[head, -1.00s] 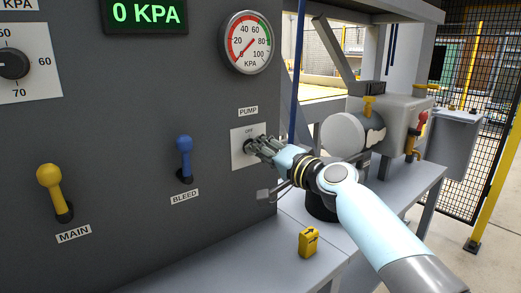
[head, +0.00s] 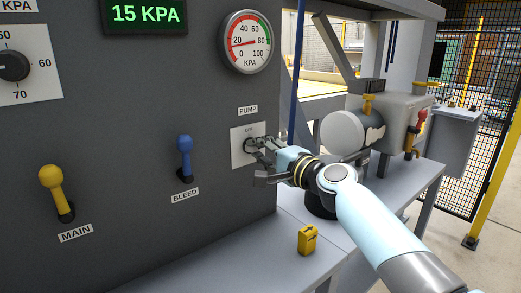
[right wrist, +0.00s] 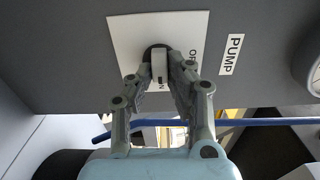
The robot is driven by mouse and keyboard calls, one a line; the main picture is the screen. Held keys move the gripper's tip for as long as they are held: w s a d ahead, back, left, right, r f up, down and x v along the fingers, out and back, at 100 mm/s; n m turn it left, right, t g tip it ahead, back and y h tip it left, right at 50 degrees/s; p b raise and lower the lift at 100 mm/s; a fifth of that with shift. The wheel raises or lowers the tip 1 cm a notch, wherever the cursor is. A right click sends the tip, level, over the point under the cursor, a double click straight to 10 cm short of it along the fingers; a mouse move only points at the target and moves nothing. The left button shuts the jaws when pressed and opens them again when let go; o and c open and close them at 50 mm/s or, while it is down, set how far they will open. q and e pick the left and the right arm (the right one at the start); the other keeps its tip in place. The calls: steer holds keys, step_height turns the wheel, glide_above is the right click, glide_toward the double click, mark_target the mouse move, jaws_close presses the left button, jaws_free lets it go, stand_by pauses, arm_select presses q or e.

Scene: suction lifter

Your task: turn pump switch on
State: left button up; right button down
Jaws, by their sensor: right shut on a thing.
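The pump switch (right wrist: 159,65) is a small rotary knob on a white plate (head: 238,149) under the PUMP label (head: 248,110). My right gripper (head: 255,146) is at the plate, its fingers closed around the knob. In the right wrist view, both fingertips of the right gripper (right wrist: 160,70) press on the knob from its two sides. OFF lettering shows on the plate beside the knob; the other lettering is partly hidden by a finger. The digital display (head: 146,14) reads 15 KPA. The round gauge needle (head: 243,44) points near 20. My left gripper is not in view.
The yellow main lever (head: 52,183) and the blue bleed lever (head: 184,157) stand on the dark panel left of the pump plate. A small yellow block (head: 308,240) sits on the grey bench (head: 262,262). A blue hose (head: 296,75) hangs right of the gauge.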

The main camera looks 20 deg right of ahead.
steer(key=shift+f, duration=0.1)
steer(key=c, duration=1.3)
jaws_free()
steer(key=shift+s, duration=0.1)
steer(key=v, duration=1.2)
